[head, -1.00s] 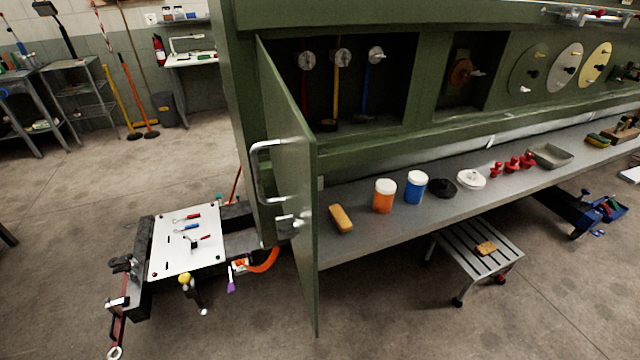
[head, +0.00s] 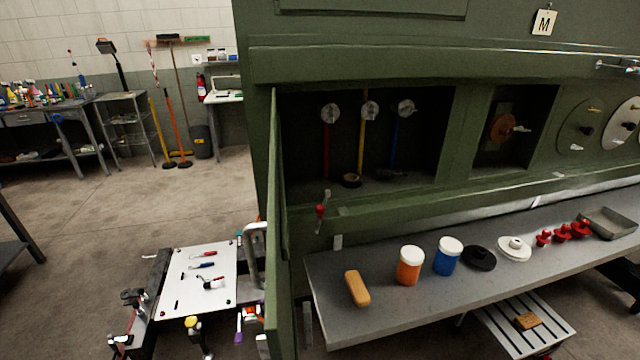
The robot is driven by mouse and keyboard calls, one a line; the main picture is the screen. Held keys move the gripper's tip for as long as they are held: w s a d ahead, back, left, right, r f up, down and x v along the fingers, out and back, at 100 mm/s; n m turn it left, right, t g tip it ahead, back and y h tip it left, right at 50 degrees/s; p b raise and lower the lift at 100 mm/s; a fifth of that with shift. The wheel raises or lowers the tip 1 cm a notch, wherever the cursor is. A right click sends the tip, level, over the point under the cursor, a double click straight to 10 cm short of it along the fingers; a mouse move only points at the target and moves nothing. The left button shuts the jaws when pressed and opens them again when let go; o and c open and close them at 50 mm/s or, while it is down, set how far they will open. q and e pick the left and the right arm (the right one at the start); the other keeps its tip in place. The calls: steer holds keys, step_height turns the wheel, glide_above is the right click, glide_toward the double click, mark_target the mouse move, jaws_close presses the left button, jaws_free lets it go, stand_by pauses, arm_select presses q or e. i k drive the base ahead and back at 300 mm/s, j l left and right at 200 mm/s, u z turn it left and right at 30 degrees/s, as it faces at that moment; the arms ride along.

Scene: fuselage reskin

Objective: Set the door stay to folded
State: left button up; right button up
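The open green door (head: 281,220) stands nearly edge-on at the left end of the green fuselage panel. Its pale handle (head: 255,255) shows on the door's left side. A small metal fitting with a red part (head: 321,211) sits on the sill just right of the door. It may be the door stay, but it is too small to tell whether it is folded. Neither of my grippers can be made out in the head view.
A grey bench shelf (head: 345,325) below the bay holds an orange sponge-like block (head: 357,288), an orange jar (head: 409,265) and a blue jar (head: 447,256). A white tool board (head: 205,275) lies left of the door. The floor (head: 130,215) further left is clear.

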mark_target(320, 209)
steer(key=k+l, duration=0.1)
steer(key=l, duration=0.9)
steer(key=k+l, duration=0.15)
steer(key=l, duration=0.35)
steer(key=k+l, duration=0.1)
steer(key=l, duration=0.4)
